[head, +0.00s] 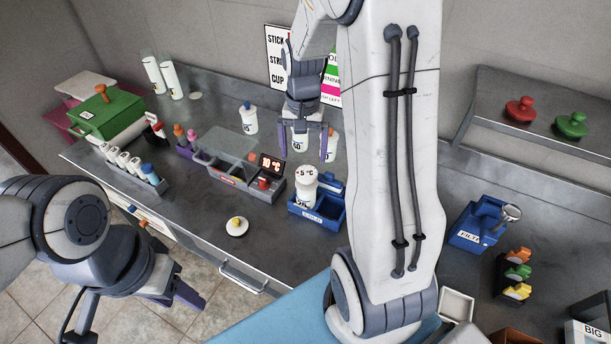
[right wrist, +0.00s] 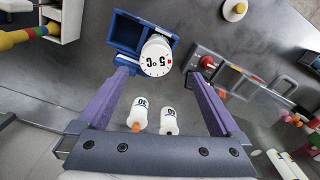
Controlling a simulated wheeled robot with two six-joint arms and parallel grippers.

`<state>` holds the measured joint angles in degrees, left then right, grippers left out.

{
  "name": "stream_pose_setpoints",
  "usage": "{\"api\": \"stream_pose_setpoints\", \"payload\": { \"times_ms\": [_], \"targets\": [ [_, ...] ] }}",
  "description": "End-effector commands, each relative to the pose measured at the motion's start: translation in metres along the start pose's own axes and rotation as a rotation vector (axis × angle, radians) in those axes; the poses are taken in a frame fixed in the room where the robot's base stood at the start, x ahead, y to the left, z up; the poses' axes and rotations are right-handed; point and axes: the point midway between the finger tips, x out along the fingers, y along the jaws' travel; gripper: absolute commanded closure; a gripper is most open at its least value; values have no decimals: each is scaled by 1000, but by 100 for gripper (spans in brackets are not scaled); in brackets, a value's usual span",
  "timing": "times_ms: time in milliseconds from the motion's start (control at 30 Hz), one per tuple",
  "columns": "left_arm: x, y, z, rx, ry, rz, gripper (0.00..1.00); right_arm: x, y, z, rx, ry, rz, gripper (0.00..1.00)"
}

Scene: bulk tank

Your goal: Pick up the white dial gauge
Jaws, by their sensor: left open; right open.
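The white dial gauge (head: 304,184), its round face marked "5 °C", stands in the blue two-part tray (head: 330,222) on the steel counter. In the right wrist view the gauge (right wrist: 156,56) shows just beyond and between my fingertips, not gripped. My right gripper (head: 304,142) is open, pointing down, behind the gauge in the head view; its purple fingers (right wrist: 157,78) show apart in the wrist view. My left gripper (head: 185,296) is at the lower left, low in front of the counter edge, open and empty.
A white disc with a yellow knob (head: 237,226) lies on clear counter. A blue filter box (head: 474,226) stands right.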

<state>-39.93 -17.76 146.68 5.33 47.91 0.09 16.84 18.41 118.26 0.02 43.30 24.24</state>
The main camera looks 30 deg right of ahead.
Motion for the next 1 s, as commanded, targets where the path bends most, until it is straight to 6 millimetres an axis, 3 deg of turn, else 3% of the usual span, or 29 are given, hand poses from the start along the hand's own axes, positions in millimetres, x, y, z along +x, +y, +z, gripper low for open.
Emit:
{"api": "stream_pose_setpoints", "payload": {
  "times_ms": [233,533,800,1000],
  "targets": [
    [-7,0,0,0,0,0,50,37,5,-3,16,-6,3,0],
    [-15,1,-1,-1,0,0,50,61,6,-4,16,-5,3,0],
    [-27,2,-2,-1,0,0,50,97,8,-7,15,-4,2,0],
    [-27,2,-1,-1,0,0,50,104,7,-7,14,0,0,0]
  ]
}}
